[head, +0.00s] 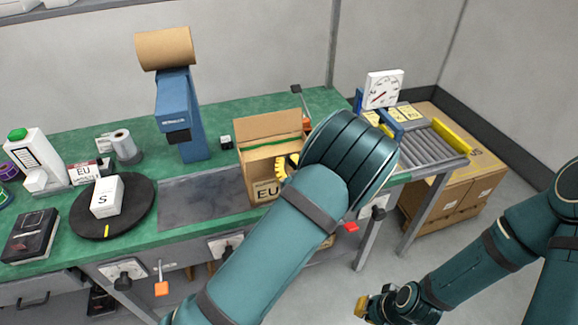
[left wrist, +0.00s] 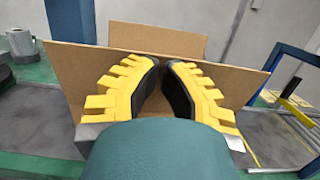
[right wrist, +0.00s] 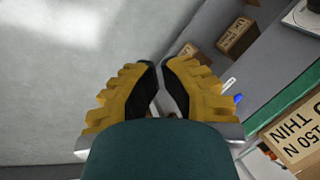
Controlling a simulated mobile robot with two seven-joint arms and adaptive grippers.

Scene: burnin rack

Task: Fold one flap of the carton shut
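A tall back flap (head: 268,128) stands up, and my left forearm hides the carton's right side. My left gripper (head: 285,166) is at the carton's front right, mostly hidden behind my arm. In the left wrist view its yellow fingers (left wrist: 163,64) come together at the tips, in front of a wide cardboard panel (left wrist: 90,68); contact is unclear. Another panel (left wrist: 158,36) rises behind. My right gripper (head: 362,306) hangs low over the floor; its fingertips (right wrist: 160,64) are together and empty.
A black turntable (head: 130,222) holds a white box (head: 106,196). A roller conveyor (head: 425,146) and dial gauge (head: 383,90) are at right.

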